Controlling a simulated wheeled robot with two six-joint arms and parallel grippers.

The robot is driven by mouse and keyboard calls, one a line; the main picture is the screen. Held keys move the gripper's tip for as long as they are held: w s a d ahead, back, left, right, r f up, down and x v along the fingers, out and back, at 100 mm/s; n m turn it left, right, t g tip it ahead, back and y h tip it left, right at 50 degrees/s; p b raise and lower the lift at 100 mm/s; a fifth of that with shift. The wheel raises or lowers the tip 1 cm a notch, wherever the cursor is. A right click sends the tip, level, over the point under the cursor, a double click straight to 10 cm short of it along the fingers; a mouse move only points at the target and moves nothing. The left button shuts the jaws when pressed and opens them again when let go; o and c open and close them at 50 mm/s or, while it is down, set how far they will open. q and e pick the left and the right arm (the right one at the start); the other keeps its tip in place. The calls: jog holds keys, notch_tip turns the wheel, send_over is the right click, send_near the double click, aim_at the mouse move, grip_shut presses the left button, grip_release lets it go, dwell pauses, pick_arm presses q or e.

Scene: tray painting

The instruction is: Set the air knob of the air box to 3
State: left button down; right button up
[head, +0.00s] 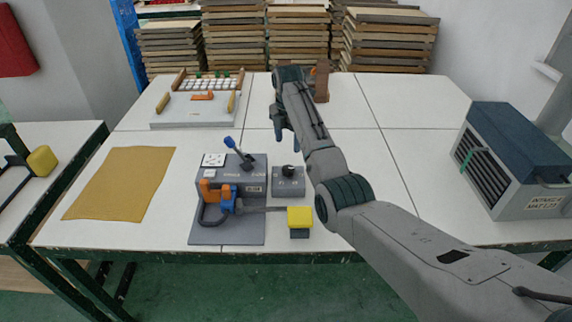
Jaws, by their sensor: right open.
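A small grey box (289,187) with a black knob (290,171) on top stands at the middle of the table, and I take it for the air box. Its markings are too small to read, so I cannot tell the knob's setting. My right arm comes in from the lower right and passes just right of this box. My right gripper (281,126) is open, above and behind the knob in the picture, and apart from it. Its fingers are small and partly hidden by the arm. My left gripper is not in view.
Left of the small box stands a larger grey unit (258,179) with a blue lever (239,153) and an orange-and-blue tool (218,196). A yellow block (300,217) is in front. A mustard sheet (122,184) lies left, and a louvred machine (509,160) stands right.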

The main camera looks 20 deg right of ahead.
send_over(288, 168)
notch_tip(288, 168, down, 4)
jog(key=shift+s+f+p, duration=0.15)
jog(key=shift+p, duration=0.3)
notch_tip(288, 168, down, 4)
jog(key=shift+f, duration=0.9)
jog(key=c, duration=1)
pick_arm(q)
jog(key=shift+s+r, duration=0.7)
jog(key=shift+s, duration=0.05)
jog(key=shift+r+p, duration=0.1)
jog(key=shift+p, duration=0.25)
